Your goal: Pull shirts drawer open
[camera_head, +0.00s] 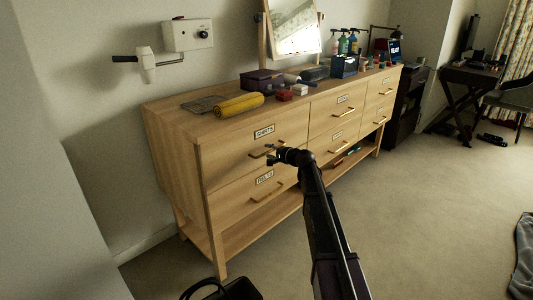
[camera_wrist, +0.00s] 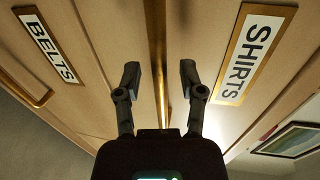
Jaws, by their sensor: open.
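The shirts drawer (camera_head: 228,156) is the upper left drawer of a wooden dresser and looks shut. Its SHIRTS label (camera_head: 264,132) also shows at the right of the wrist view (camera_wrist: 255,52). Its brass bar handle (camera_head: 256,154) is partly hidden by my gripper (camera_head: 270,152) in the head view. In the wrist view the handle (camera_wrist: 156,45) runs lengthwise between the two fingers of my gripper (camera_wrist: 159,75). The fingers are open, one on each side of the bar, with gaps showing. I cannot tell how deep the bar sits between them.
The belts drawer (camera_head: 238,200) lies just below, with its own brass handle (camera_head: 268,192). A yellow roll (camera_head: 238,105) and several boxes and bottles stand on the dresser top. A black bin (camera_head: 235,290) is on the floor at front.

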